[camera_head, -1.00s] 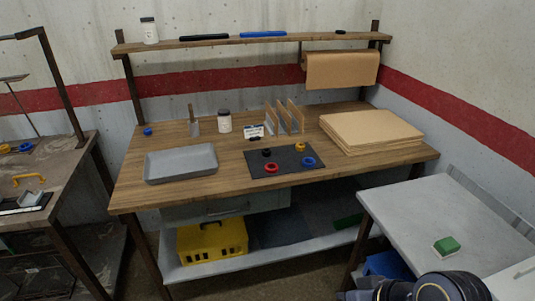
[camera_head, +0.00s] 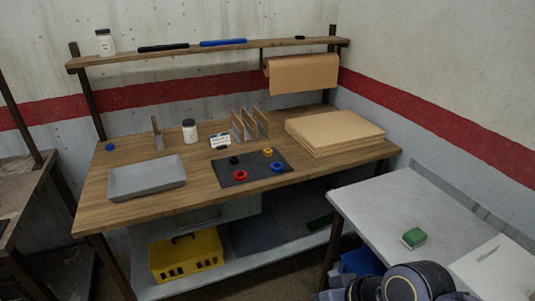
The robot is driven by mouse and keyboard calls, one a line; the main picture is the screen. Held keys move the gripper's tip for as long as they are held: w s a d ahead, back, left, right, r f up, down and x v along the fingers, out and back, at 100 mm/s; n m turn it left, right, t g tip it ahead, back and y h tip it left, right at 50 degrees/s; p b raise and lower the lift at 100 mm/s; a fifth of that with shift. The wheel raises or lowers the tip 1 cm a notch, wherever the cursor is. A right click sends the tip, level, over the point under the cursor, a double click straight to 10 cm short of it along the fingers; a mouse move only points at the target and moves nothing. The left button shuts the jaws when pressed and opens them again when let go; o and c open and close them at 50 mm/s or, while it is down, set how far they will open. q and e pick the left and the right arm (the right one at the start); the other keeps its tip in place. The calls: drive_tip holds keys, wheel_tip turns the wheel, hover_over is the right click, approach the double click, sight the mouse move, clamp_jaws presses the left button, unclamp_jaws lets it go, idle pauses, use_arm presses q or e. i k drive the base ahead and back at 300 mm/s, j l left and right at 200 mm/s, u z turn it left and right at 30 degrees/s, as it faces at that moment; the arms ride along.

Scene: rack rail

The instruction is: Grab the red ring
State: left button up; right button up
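The red ring (camera_head: 240,175) lies on a dark mat (camera_head: 262,173) on the wooden workbench (camera_head: 203,194). It sits at the mat's front left. A blue ring (camera_head: 277,168) is to its right, a yellow one (camera_head: 268,152) at the back right, and a black one (camera_head: 233,160) behind it. Part of my own arm shows at the bottom right, well away from the ring. Neither of my grippers is in view.
A grey tray (camera_head: 147,178) stands left of the mat. A white jar (camera_head: 190,131) and an upright divider rack (camera_head: 249,125) are behind. Stacked cardboard (camera_head: 334,131) lies right. A grey table (camera_head: 389,205) with a green-topped block (camera_head: 413,238) is at the front right.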

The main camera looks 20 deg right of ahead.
sight(239, 179)
drive_tip(key=i+j+z, duration=0.2)
drive_tip(key=i, duration=0.3)
drive_tip(key=i+j+z, duration=0.25)
drive_tip(key=i, duration=0.25)
drive_tip(key=i+j+z, duration=0.2)
drive_tip(key=i, duration=0.3)
